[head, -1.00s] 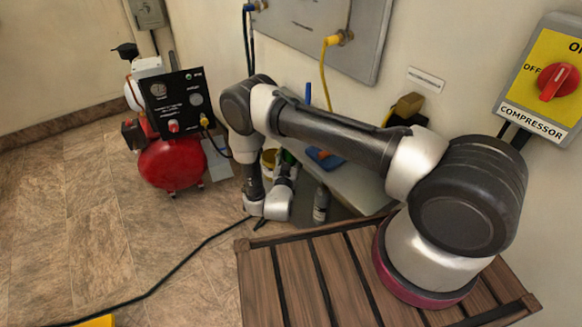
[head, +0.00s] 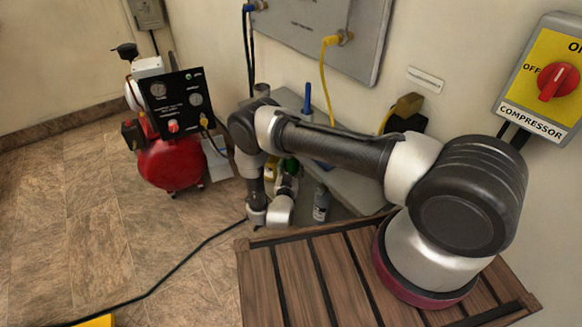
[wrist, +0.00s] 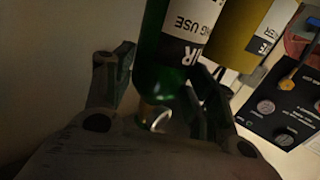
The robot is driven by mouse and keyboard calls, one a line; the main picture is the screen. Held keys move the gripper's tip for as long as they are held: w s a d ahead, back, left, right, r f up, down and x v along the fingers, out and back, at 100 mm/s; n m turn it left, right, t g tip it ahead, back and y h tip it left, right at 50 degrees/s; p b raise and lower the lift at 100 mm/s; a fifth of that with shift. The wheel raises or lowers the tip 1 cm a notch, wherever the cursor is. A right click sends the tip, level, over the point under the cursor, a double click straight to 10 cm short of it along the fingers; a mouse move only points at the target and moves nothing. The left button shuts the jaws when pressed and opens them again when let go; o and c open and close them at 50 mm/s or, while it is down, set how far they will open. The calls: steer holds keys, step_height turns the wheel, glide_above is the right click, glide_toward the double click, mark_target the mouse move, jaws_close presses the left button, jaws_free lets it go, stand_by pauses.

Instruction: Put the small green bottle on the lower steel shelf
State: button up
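The green bottle (wrist: 180,40) has a black-and-white label and fills the upper middle of the wrist view. In the head view only a little green (head: 291,165) shows, behind my wrist. In the head view the fingers are hidden behind my wrist. The steel shelf unit has a grey upper shelf (head: 352,187) by the wall; its lower level is mostly hidden by my arm.
A yellow bottle (wrist: 240,35) stands close to the right of the green one in the wrist view. A grey bottle (head: 321,204) stands right of my wrist. A red compressor (head: 172,163) with a black gauge panel (head: 180,101) is on the left. A slatted wooden surface (head: 300,280) lies in front.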

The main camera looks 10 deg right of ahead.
steer(key=shift+o, duration=1.2)
steer(key=shift+r, duration=0.1)
steer(key=shift+s+a, duration=0.15)
steer(key=shift+s, duration=0.1)
steer(key=v, duration=1.1)
steer(key=shift+s, duration=0.2)
